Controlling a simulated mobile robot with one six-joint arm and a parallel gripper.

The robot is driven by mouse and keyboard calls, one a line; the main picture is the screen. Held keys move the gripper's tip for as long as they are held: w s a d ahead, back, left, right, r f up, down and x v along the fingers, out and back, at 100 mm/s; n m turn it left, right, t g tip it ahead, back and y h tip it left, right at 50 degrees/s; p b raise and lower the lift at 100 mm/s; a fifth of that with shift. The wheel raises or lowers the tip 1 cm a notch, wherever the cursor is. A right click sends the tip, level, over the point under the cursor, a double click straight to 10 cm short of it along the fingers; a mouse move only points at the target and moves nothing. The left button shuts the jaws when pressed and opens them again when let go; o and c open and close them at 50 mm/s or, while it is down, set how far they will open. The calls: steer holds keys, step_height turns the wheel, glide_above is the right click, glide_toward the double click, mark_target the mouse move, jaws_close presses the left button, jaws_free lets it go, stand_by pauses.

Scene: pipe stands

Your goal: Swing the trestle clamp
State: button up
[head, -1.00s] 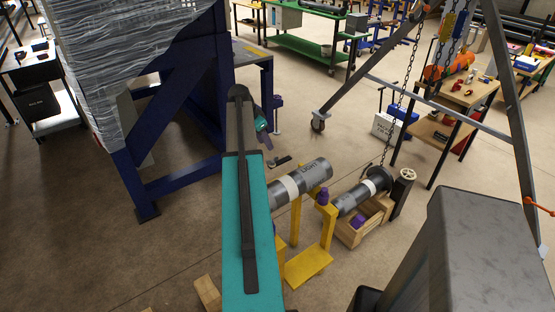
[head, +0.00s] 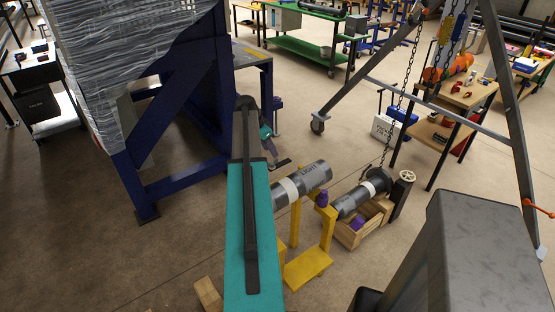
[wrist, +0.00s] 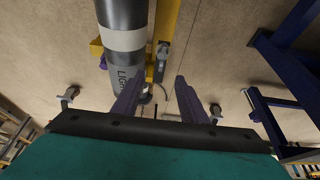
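A grey pipe with a white band and printed lettering (head: 312,174) rests over a yellow trestle (head: 328,226). In the wrist view the pipe (wrist: 121,15) runs down the upper left, beside the yellow post (wrist: 168,18). A small grey clamp lever (wrist: 162,52) shows against the yellow trestle, right of the pipe. My gripper (wrist: 157,80) has its two purple fingers wide apart, with nothing seen held between them. The lever appears just above the fingertips in that view; contact cannot be told. In the head view my gripper (head: 270,147) is small, beyond the arm and near the pipe's far side.
A second pipe (head: 358,198) with a chain lies over a wooden crate (head: 348,237) to the right. A purple knob (head: 322,198) tops the trestle. A blue frame (head: 185,183) stands left. Open floor (head: 310,130) lies behind the pipes.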

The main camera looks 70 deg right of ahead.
mark_target(276, 165)
steer(key=shift+p+x, duration=1.1)
steer(key=shift+x, duration=3.8)
